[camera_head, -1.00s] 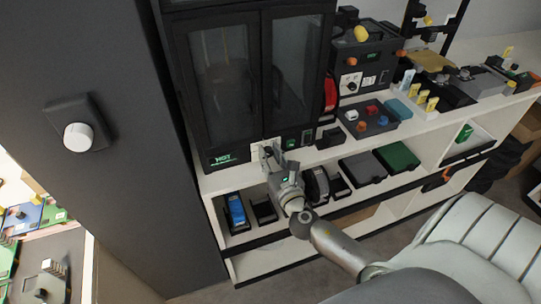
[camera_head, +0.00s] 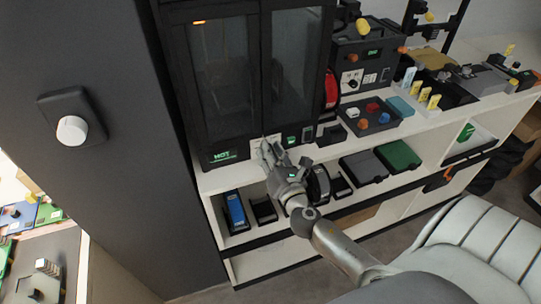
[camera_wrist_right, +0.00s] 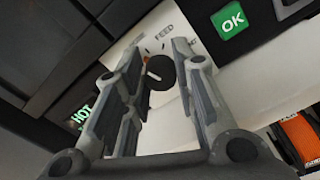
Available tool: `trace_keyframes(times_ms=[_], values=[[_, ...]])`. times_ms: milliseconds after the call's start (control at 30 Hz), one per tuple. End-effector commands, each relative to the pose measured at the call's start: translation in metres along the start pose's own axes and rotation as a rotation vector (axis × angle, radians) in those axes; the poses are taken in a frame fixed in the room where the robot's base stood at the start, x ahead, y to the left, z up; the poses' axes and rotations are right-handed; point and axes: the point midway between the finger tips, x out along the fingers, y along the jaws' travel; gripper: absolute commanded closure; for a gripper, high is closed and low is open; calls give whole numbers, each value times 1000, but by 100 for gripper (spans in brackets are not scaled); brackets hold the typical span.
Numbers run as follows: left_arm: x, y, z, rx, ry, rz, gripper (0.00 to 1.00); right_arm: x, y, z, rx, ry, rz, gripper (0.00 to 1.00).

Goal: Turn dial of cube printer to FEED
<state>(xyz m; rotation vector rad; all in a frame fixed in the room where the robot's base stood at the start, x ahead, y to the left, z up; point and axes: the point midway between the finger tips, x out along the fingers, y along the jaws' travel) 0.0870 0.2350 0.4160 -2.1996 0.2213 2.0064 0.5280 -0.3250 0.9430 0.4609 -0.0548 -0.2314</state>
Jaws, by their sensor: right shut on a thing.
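The cube printer (camera_head: 225,137) is a tall black cabinet with glass doors at upper left in the head view. Its green display reads HOT. Its dial (camera_wrist_right: 161,73) is a round black knob with a pale pointer mark on a white label panel in the wrist view. The word FEED is printed above the knob, and a small orange mark is to its upper left. My right gripper (camera_head: 268,147) is at the printer's lower front, its fingers on either side of the dial and shut on it. The gripper hides the dial in the head view. My left gripper is not in view.
A green OK button (camera_wrist_right: 230,20) is right of the dial. Below the printer, a shelf holds a blue-topped cartridge (camera_head: 235,211) and other black items. A tray with coloured knobs (camera_head: 370,117) stands to the right. A dark wall with a white knob (camera_head: 72,130) is at left.

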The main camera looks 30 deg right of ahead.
Motion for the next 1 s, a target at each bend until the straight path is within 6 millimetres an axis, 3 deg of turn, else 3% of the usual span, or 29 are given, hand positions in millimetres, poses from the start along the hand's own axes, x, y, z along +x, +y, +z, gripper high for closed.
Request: trace_keyframes(times_ms=[500,1000], values=[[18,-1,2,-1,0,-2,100,0,-2,-2,496,-1,-2,98],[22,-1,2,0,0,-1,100,0,-3,-2,923,0,-2,98]])
